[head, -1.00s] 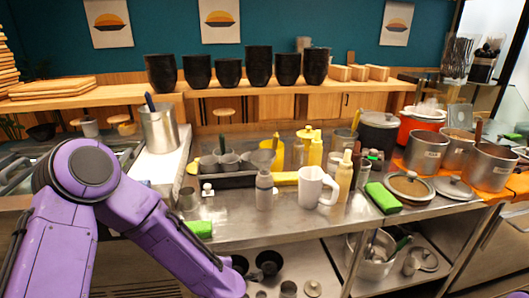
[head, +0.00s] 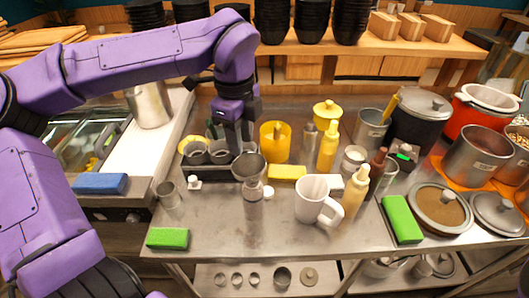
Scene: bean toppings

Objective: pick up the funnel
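The grey metal funnel (head: 249,168) is on the steel counter in the head view, with its wide mouth up, at the right end of the dark rack of small cups. Its lower part is partly hidden by the grey bottle in front of it. My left gripper (head: 237,149) points down from above, just behind and left of the funnel's rim. Its fingers are dark and small, so I cannot tell whether they are open or touching the rim. My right gripper is not in view.
Close around the funnel stand the grey bottle (head: 253,208), a yellow block (head: 287,173), a yellow container (head: 275,142) and a white mug (head: 312,200). Green sponges (head: 167,238) lie near the front edge. Pots (head: 420,121) crowd the right. The front middle counter is clear.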

